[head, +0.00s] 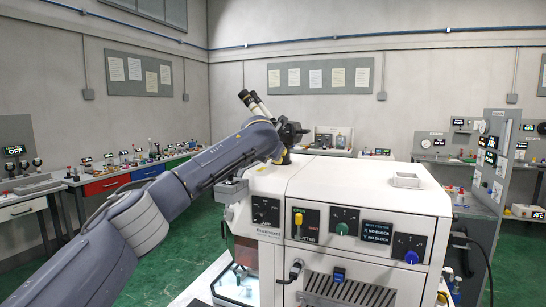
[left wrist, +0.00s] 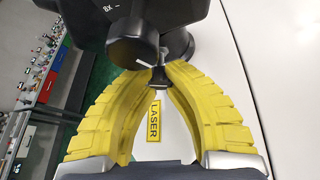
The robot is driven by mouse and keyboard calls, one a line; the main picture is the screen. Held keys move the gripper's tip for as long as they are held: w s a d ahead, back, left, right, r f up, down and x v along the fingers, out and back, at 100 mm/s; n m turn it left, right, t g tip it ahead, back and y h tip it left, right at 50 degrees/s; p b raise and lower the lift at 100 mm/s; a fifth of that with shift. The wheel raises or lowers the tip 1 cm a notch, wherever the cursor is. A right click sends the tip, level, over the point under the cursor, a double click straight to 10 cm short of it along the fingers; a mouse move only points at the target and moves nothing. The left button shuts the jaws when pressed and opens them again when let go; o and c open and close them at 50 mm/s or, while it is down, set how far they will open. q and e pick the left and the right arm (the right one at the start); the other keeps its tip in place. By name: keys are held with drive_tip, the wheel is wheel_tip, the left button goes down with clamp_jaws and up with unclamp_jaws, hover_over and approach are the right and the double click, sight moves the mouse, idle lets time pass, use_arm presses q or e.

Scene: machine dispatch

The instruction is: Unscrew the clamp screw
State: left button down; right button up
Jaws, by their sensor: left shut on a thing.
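The clamp screw (left wrist: 159,77) shows in the left wrist view as a small dark piece with a pale metal shaft, below a black microscope body (left wrist: 190,20). My left gripper (left wrist: 160,70) has two yellow ribbed fingers, with their tips shut around the screw from both sides. In the head view my left arm reaches from the lower left to the microscope (head: 255,103) on top of the white machine (head: 340,185). The arm's end hides the screw and the fingertips there. My right gripper is in neither view.
A black rounded knob (left wrist: 132,45) sits close above the fingertips. A yellow LASER label (left wrist: 154,121) is on the white surface beneath. The machine front has a shutter switch (head: 299,222), a green knob (head: 342,228) and a blue knob (head: 411,257). Benches line the walls.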

use_arm(q)
drive_tip(key=shift+d+r+n+g+h, duration=0.1)
drive_tip(key=shift+r+n+g+h, duration=0.2)
drive_tip(key=shift+n+h, duration=0.3)
drive_tip(key=shift+r, duration=0.1)
drive_tip(key=c, duration=1.5)
unclamp_jaws()
drive_tip(key=shift+f, duration=0.2)
drive_tip(key=shift+v, duration=6)
